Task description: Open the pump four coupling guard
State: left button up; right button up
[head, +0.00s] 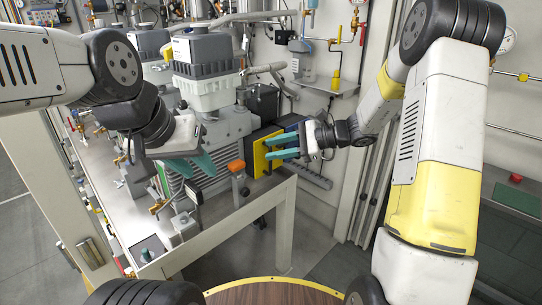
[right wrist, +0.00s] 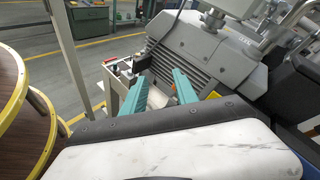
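A grey finned pump (head: 215,140) stands on the bench, and its casing also fills the upper right wrist view (right wrist: 200,50). A yellow upright panel (head: 261,158), which looks like the coupling guard, is at the pump's right end beside a dark blue block. My right gripper (head: 270,147) is open, with its teal fingers apart and pointing left in front of the panel. I cannot tell whether they touch it. The fingers also show apart in the right wrist view (right wrist: 162,88). My left gripper (head: 197,172) hangs in front of the pump's fins, fingers apart and empty.
An orange-topped part (head: 237,166) stands near the bench's front edge, between my grippers. The white bench (head: 225,217) has small fittings at its front left. A round wooden table (head: 272,294) is at the bottom. Wall pipes and a shelf (head: 331,86) are behind.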

jog(key=w+d+f+m+t+y, duration=0.2)
jog(key=w+f+m+t, duration=0.1)
jog(key=w+f+m, duration=0.3)
jog(key=m+t+h, duration=0.1)
jog(key=m+t, duration=0.4)
send_over(271, 172)
jog(key=f, duration=0.6)
jog(key=w+f, duration=0.1)
jog(key=f, duration=0.2)
jog(key=shift+s, duration=0.1)
grip_shut()
jog(key=shift+r, duration=0.1)
jog(key=shift+d, duration=0.1)
